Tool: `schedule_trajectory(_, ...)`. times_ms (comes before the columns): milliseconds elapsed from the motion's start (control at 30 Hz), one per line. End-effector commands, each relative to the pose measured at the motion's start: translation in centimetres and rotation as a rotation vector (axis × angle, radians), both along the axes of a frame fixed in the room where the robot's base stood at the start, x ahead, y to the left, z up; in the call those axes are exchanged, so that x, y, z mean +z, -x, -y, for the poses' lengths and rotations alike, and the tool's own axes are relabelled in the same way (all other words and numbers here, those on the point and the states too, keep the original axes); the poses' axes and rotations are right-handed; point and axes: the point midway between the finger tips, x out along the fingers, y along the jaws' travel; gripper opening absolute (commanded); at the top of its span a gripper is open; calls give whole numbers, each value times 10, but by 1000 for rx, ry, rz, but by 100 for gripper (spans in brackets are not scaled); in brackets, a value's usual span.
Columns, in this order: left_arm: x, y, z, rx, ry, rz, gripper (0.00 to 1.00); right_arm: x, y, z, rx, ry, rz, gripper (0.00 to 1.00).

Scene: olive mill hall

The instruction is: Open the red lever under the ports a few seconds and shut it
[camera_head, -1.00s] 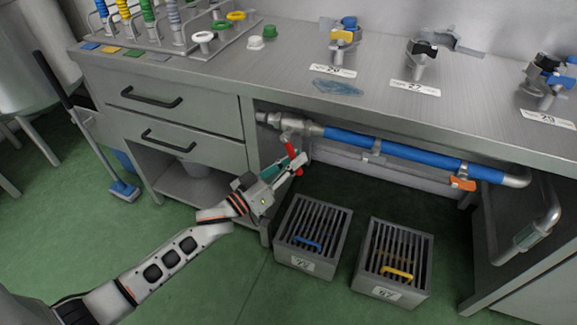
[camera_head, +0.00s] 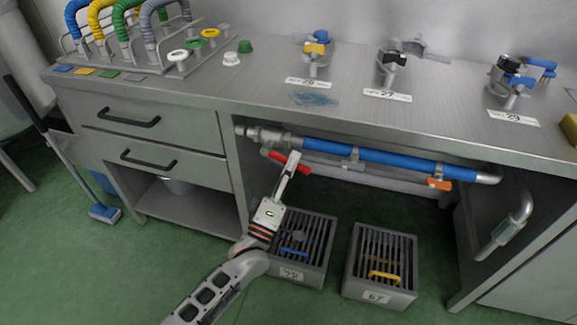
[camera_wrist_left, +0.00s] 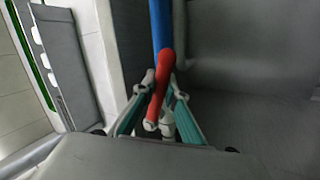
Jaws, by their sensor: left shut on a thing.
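The red lever (camera_head: 303,169) sits below the valve at the left end of the blue pipe under the counter. It lies slanted, roughly along the pipe's line. My left gripper (camera_head: 291,160) reaches up from below and is shut on the lever's handle, covering its middle. In the left wrist view the red lever (camera_wrist_left: 165,75) runs between the two fingertips (camera_wrist_left: 160,96), with the blue pipe (camera_wrist_left: 161,25) in line beyond it. The ports on the counter include port 27 (camera_head: 392,62). My right gripper is not in view.
Two grated floor boxes, one with a blue handle (camera_head: 294,252) and one with a yellow handle (camera_head: 384,275), stand under the pipe. An orange lever (camera_head: 439,184) hangs at the pipe's right. Drawers (camera_head: 150,116) are at left. Green floor in front is open.

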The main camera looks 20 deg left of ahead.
Motion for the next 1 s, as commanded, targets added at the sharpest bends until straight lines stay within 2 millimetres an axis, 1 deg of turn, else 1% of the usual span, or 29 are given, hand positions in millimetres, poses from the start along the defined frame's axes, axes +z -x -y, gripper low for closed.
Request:
schedule_trajectory(33,4,0,1,0,34,1,0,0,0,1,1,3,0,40)
schedule_trajectory(333,12,0,3,-1,148,-3,0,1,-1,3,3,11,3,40)
schedule_trajectory(900,13,0,3,-1,174,-5,0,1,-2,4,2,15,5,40)
schedule_trajectory(933,13,0,3,-1,174,-5,19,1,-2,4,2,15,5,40)
schedule_trajectory(967,13,0,3,-1,174,-5,27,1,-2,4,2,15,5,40)
schedule_trajectory(1000,13,0,3,-1,174,-5,29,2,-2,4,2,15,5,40)
